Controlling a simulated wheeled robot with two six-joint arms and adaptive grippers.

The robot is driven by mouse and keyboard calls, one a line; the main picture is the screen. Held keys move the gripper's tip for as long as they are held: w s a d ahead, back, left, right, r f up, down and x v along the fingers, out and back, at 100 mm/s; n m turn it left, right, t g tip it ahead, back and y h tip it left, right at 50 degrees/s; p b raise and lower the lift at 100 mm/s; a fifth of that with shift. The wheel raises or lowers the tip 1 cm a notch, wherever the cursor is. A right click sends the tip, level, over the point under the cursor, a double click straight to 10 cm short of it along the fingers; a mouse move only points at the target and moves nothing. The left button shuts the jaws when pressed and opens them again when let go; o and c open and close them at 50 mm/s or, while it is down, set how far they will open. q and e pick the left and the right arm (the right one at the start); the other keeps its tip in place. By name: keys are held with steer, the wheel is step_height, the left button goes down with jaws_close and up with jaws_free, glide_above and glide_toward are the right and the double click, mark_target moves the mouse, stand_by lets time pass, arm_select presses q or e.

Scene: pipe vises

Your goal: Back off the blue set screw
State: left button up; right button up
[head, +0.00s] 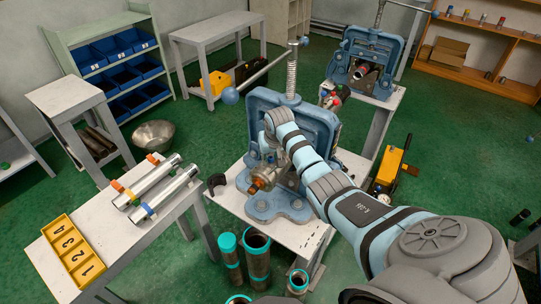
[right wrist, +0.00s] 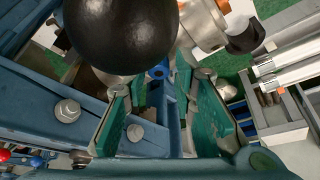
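A blue vise (head: 290,115) stands on a white table in the head view, with a metal pipe piece with an orange-brown end (head: 262,178) in it. My right arm reaches over the vise, and its gripper is mostly hidden there behind the wrist. In the right wrist view my right gripper (right wrist: 162,84) has its green-padded fingers apart. A small bright blue round piece (right wrist: 158,72), which looks like the blue set screw, shows between the fingertips; I cannot tell whether they touch it. A dark ball (right wrist: 120,32) fills the near upper left. My left gripper is not in view.
A second blue vise (head: 365,62) stands behind. Left, a side table holds two silver pipes (head: 160,185) and a yellow numbered tray (head: 72,250). Teal-topped pipes (head: 258,255) stand below the vise table. A long handle with a blue ball (head: 228,96) juts left.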

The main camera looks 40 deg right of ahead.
steer(key=shift+s+r, duration=0.15)
steer(key=shift+s, duration=0.15)
jaws_close()
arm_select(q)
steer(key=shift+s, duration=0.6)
arm_select(e)
steer(key=shift+a, duration=0.1)
